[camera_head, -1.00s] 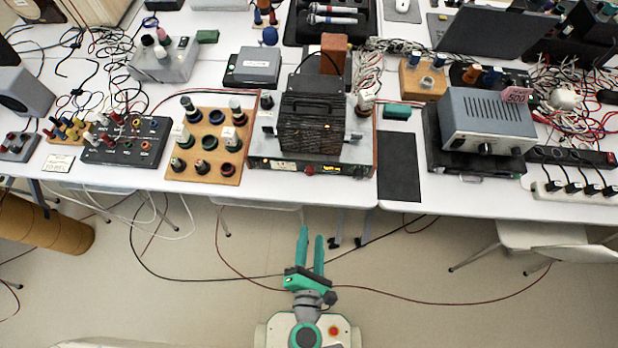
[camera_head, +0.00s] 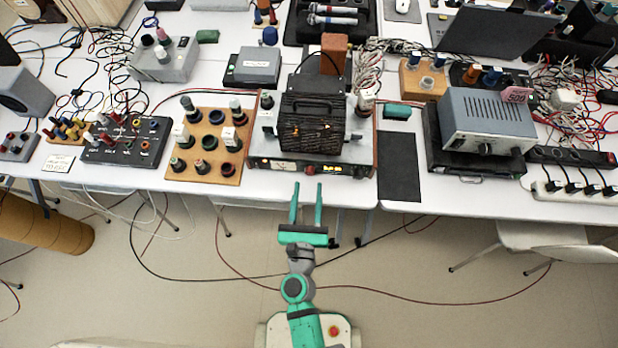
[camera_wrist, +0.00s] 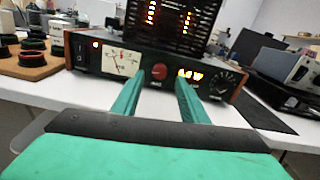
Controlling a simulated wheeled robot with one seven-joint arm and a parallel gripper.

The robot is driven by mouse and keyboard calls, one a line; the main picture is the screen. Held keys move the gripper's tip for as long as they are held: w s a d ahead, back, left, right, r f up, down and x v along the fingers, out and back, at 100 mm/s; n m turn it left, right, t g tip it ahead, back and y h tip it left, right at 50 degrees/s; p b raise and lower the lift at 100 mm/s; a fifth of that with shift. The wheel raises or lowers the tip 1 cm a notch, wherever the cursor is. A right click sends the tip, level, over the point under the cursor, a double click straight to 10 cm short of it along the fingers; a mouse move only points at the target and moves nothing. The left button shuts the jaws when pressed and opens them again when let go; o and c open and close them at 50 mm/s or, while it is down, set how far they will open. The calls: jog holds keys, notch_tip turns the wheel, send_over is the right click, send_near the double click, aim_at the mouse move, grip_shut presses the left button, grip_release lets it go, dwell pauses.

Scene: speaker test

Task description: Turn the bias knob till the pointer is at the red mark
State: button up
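The amplifier (camera_head: 360,155) stands at the table's front edge with a dark slotted cage on top. In the wrist view its front panel has a pale meter (camera_wrist: 120,62), a red knob (camera_wrist: 158,71) with small lettering below, an orange lit display (camera_wrist: 190,75) and a black dial (camera_wrist: 223,83). The red knob also shows in the head view (camera_head: 310,169). The meter's pointer and red mark are too small to read. My gripper (camera_head: 307,187) is open and empty, its green fingers pointing at the panel. In the wrist view the fingertips (camera_wrist: 158,83) straddle the red knob's line, apart from it.
A wooden board with several dark round parts (camera_head: 207,150) lies left of the amplifier. A black mat (camera_head: 398,165) and a grey boxed unit (camera_head: 490,118) are to its right. Cables lie on the floor. The space before the panel is clear.

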aim_at(309, 174)
jog(key=shift+w+d, duration=0.15)
jog(key=shift+w, duration=1.95)
jog(key=shift+c, duration=0.4)
grip_shut()
